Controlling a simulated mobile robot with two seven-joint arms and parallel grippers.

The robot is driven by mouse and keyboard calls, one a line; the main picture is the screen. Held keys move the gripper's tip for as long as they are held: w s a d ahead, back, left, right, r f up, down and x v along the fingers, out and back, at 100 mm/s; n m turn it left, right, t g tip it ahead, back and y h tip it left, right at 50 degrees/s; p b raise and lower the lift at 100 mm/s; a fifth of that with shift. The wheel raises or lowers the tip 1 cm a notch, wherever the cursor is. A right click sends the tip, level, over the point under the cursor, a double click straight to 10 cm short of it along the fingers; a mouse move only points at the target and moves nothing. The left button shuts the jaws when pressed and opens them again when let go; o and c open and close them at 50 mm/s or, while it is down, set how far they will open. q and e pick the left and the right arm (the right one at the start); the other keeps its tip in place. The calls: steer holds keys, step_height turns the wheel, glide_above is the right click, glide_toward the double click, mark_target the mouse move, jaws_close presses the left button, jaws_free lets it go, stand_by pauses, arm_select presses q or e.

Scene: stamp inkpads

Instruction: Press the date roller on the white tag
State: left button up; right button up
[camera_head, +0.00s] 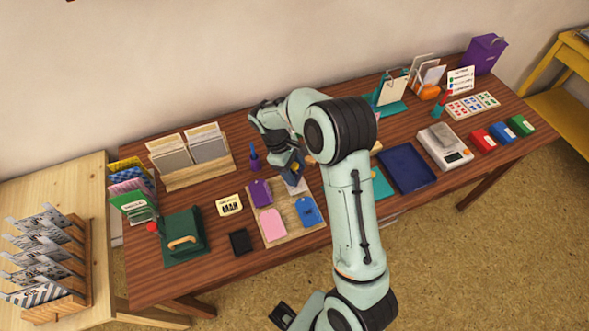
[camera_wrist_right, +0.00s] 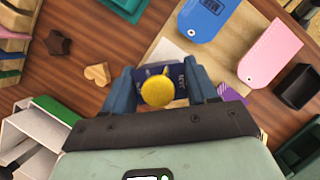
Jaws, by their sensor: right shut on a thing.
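My right gripper (camera_head: 291,166) is shut on the date roller (camera_wrist_right: 157,74), a dark navy stamp with a round yellow knob. It also shows between the fingers (camera_wrist_right: 163,90) in the right wrist view. The white tag (camera_head: 298,187) lies at the far right of the tan board (camera_head: 268,241), just below the gripper and partly hidden by it. In the wrist view the white tag (camera_wrist_right: 168,54) shows beyond the roller. I cannot tell whether the roller touches it. A dark end piece at the head view's bottom edge may be my left gripper; its jaws are unclear.
Purple (camera_head: 260,192), pink (camera_head: 273,224) and blue (camera_head: 308,211) tags share the board. A black pad (camera_head: 240,242), a MAH-like stamped card (camera_head: 230,205) and a green press (camera_head: 184,236) stand left. A navy tray (camera_head: 407,167) and a scale (camera_head: 444,146) stand right.

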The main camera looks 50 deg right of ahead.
arm_select(q)
steer(key=shift+s+f+b, duration=0.15)
steer(key=shift+f+b, duration=0.15)
arm_select(e)
steer(key=shift+f, duration=0.55)
arm_select(q)
steer(key=shift+r, duration=0.1)
arm_select(e)
steer(key=shift+f, duration=0.1)
stand_by(0.9)
steer(key=shift+r+p, duration=1.1)
steer(key=shift+r, duration=0.45)
steer(key=shift+r+p, duration=1.15)
steer(key=shift+r, duration=0.95)
arm_select(q)
steer(key=w+r, duration=0.3)
steer(key=r, duration=0.2)
steer(key=shift+w+r, duration=0.15)
steer(key=shift+w, duration=0.1)
arm_select(e)
steer(key=shift+f, duration=0.1)
